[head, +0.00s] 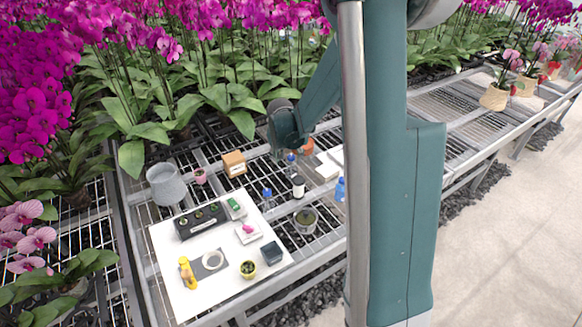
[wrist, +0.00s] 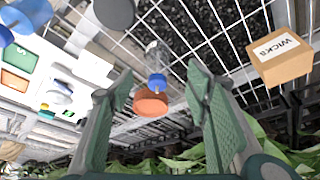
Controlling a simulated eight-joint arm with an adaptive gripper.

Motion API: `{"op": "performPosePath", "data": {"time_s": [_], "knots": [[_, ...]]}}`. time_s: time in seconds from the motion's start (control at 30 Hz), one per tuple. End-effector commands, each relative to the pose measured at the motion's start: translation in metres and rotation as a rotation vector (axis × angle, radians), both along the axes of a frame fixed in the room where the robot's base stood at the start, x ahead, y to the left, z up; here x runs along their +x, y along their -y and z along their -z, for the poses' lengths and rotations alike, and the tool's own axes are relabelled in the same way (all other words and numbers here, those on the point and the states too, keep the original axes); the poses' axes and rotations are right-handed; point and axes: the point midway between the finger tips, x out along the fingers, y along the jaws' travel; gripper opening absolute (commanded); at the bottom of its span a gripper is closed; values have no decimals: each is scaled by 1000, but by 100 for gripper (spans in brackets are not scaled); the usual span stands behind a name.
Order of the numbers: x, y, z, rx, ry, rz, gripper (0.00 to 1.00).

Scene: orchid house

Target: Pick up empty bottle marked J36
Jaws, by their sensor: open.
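In the wrist view a clear bottle with a blue cap (wrist: 155,62) shows between and beyond my gripper's fingers. My gripper (wrist: 158,84) is open, with nothing between its green pads that I can tell is touched. In the head view a blue-capped bottle (head: 291,158) stands just below my gripper (head: 290,144). Other blue-capped bottles stand at the left (head: 266,195) and right (head: 340,189). A dark-capped bottle with a white label (head: 298,187) stands between them. No J36 marking is readable, so I cannot tell which bottle bears it.
A terracotta pot (wrist: 150,103) is close to the clear bottle. A cardboard box marked WICKS (wrist: 280,58) is at the right of the wrist view, and also in the head view (head: 234,163). A white mat (head: 165,250) with pots and tools lies in front. Orchids crowd behind.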

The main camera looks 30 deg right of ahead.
Motion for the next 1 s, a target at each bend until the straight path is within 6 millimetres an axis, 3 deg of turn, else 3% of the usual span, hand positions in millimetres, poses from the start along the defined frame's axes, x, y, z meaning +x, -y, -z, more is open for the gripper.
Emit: {"op": "performPosePath", "data": {"time_s": [0.2, 0.67, 1.0], "knots": [[5, 10, 12, 1, -6, 24, 48], [6, 11, 15, 1, -6, 26, 48], [12, 17, 34, 2, -5, 26, 48]]}}
